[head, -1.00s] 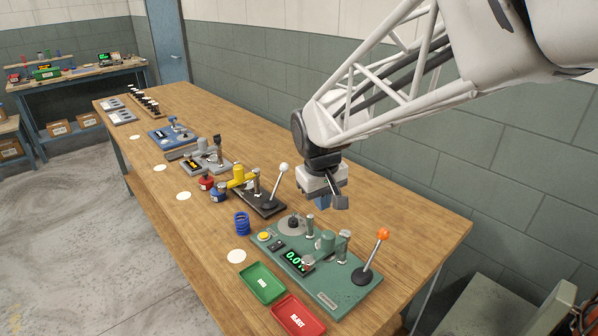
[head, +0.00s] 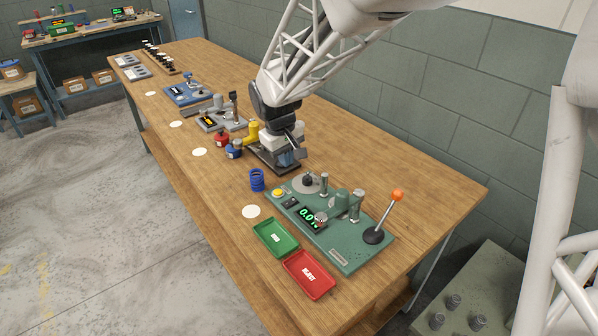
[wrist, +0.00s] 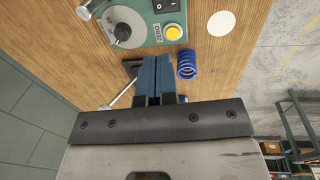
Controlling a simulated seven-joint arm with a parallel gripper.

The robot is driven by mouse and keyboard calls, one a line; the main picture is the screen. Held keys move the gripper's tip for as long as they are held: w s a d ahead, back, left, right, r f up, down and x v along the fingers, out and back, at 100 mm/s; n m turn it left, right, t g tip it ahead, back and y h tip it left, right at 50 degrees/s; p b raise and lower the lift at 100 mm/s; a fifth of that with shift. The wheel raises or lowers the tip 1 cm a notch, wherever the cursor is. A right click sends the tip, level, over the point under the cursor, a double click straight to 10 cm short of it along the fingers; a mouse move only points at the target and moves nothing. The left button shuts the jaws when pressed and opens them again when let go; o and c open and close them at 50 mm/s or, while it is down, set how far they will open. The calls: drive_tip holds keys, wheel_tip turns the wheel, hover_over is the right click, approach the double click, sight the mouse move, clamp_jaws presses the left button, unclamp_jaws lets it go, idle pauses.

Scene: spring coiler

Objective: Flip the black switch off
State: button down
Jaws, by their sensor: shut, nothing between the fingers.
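The black switch (head: 291,203) is a small rocker on the green spring machine (head: 340,262), between the yellow button (head: 278,193) and the lit green display (head: 308,217). In the wrist view the switch (wrist: 167,5) is cut by the top edge, beside the yellow button (wrist: 173,33). I cannot tell which way it is tipped. My gripper (head: 291,160) is over the dark machine behind the green one, apart from the switch. Its blue fingers (wrist: 154,75) are shut and empty, and hide part of that machine.
A blue coil spring (head: 257,180) stands close to the green machine's left. An orange-knobbed lever (head: 397,195) rises at its right end. Green (head: 277,238) and red (head: 310,274) trays lie in front. Yellow, red and blue items stand left of my gripper. The table's right end is clear.

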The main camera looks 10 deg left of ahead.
sight(293, 199)
drive_tip(key=shift+f, duration=0.15)
drive_tip(key=f, duration=0.4)
drive_tip(key=d+f, duration=0.1)
drive_tip(key=f, duration=0.4)
drive_tip(key=w+f, duration=0.1)
drive_tip(key=f, duration=0.3)
drive_tip(key=shift+d+f, duration=0.15)
drive_tip(key=shift+f, duration=0.15)
drive_tip(key=shift+w, duration=0.1)
